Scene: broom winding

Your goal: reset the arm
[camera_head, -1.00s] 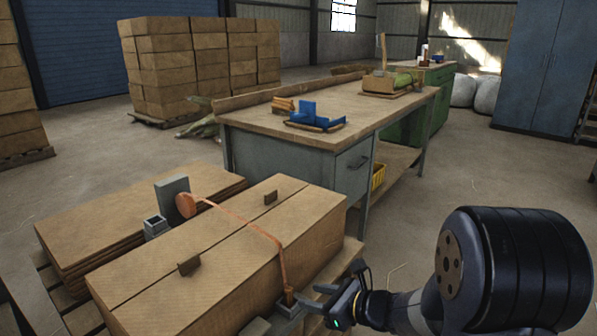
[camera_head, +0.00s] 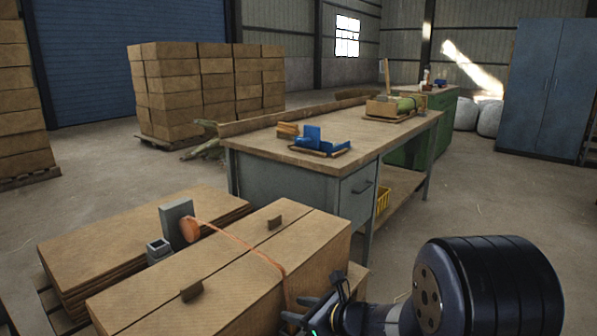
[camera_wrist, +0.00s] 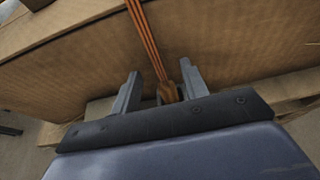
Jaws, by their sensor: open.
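My gripper (camera_head: 308,316) is at the near right side of the cardboard-brown box in the head view, low in the picture. In the wrist view my gripper (camera_wrist: 160,92) is open, with its two grey fingers apart. An orange cord (camera_head: 250,252) runs from a round orange spool (camera_head: 190,229) across the box top (camera_head: 222,290) and down its side. In the wrist view the cord (camera_wrist: 147,40) comes down to a brown end piece (camera_wrist: 167,92) between the fingers. I cannot tell whether the fingers touch it.
A grey block (camera_head: 177,216) and a small grey holder (camera_head: 159,250) stand by the spool. Flat brown boards (camera_head: 100,235) lie to the left. A workbench (camera_head: 290,170) with blue parts (camera_head: 318,140) stands behind. Open floor (camera_head: 480,195) lies to the right.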

